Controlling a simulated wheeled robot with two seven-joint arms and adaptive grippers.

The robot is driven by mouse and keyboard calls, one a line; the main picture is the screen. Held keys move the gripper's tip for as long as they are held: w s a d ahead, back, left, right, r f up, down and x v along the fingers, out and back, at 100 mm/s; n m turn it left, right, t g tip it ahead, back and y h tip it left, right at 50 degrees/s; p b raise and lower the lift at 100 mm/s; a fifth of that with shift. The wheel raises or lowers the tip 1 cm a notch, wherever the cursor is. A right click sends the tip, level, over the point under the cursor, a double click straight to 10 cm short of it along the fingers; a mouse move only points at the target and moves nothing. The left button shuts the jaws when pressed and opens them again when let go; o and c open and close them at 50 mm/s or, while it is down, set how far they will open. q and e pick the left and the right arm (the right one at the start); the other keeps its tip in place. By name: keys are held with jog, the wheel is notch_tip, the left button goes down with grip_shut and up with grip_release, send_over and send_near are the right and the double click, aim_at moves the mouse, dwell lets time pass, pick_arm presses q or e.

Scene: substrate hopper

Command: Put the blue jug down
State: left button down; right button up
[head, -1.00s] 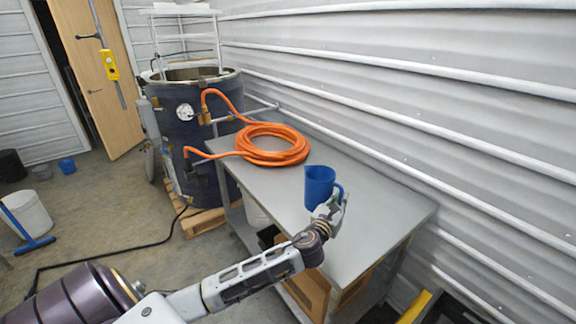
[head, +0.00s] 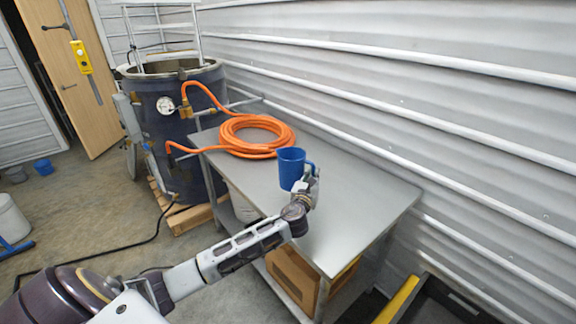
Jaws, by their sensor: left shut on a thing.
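The blue jug (head: 290,168) is upright over the grey metal table (head: 352,222), in the middle of the head view. My left gripper (head: 308,182) is shut on the jug at its handle side, on the right of the jug. Part of the handle is hidden by the gripper. I cannot tell whether the jug's base touches the table top. My right gripper is not in the view.
A coiled orange hose (head: 238,132) lies on the table behind the jug and runs to the dark drum (head: 172,130). The ribbed wall (head: 420,110) borders the table's far side. The table top right of the jug is clear.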

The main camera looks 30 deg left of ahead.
pick_arm(q)
notch_tip(320, 180, down, 6)
jog(key=shift+b, duration=0.4)
jog(key=shift+f, duration=0.2)
jog(key=shift+f+b, duration=0.35)
jog(key=shift+f, duration=1.4)
jog(key=shift+f, duration=0.1)
jog(key=c, duration=1.5)
grip_release()
